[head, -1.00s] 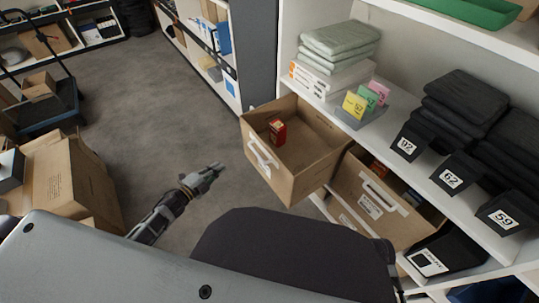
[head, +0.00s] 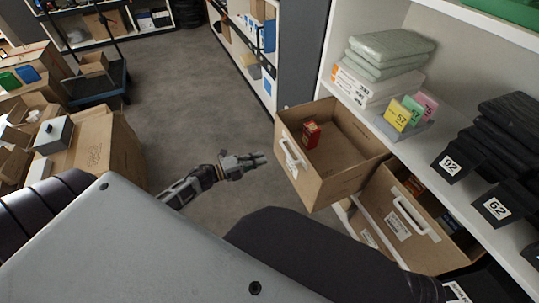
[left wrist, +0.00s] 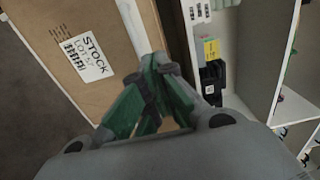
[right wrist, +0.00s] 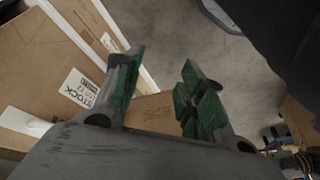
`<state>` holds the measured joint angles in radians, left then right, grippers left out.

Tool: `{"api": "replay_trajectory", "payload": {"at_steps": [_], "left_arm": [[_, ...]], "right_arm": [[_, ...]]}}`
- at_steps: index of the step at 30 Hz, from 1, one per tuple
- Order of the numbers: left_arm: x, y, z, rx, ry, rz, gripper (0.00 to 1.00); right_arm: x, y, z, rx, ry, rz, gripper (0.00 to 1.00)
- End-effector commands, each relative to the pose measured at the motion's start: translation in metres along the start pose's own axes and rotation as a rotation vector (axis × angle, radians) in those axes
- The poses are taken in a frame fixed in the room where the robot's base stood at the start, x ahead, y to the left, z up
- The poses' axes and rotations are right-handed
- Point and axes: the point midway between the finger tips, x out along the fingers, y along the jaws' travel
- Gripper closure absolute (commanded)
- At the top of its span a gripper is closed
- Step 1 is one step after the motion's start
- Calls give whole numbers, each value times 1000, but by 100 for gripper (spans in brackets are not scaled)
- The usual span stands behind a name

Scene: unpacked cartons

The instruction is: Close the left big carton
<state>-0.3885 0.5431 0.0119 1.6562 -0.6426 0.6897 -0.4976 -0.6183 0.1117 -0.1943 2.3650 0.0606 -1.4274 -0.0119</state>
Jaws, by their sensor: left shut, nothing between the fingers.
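The left big carton (head: 328,190) is brown, with a white handle on its front. It sticks out of the shelf unit with its top open, and a red box (head: 311,134) stands inside. My left gripper (head: 262,159) is shut and empty, just left of the carton's front in the head view; contact cannot be told. The left wrist view shows its fingers (left wrist: 158,64) together, by a brown carton face (left wrist: 95,20) with a STOCK label. My right gripper (right wrist: 160,62) is open and empty in the right wrist view, near cardboard with a STOCK label; it is hidden in the head view.
A second big carton (head: 385,233) with a white handle sits right of the first, also open-topped. Brown cartons (head: 115,150) stand at the left. The grey floor (head: 180,90) between is clear.

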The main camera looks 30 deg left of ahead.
Motion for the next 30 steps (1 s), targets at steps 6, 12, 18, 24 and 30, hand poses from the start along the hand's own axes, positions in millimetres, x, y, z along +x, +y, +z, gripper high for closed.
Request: {"api": "replay_trajectory", "payload": {"at_steps": [6,12,18,24,30], "left_arm": [[16,0,0,2,1,-1,100],[36,0,0,0,0,-2,100],[56,0,0,1,0,-2,100],[76,0,0,1,1,-2,100],[95,0,0,0,0,-2,100]], "right_arm": [[-3,-1,-2,0,12,-2,60],[-5,-2,-4,0,21,-6,60],[-10,-4,-7,0,45,-15,60],[5,-7,0,2,49,-28,60],[18,-7,2,2,58,-34,60]]}}
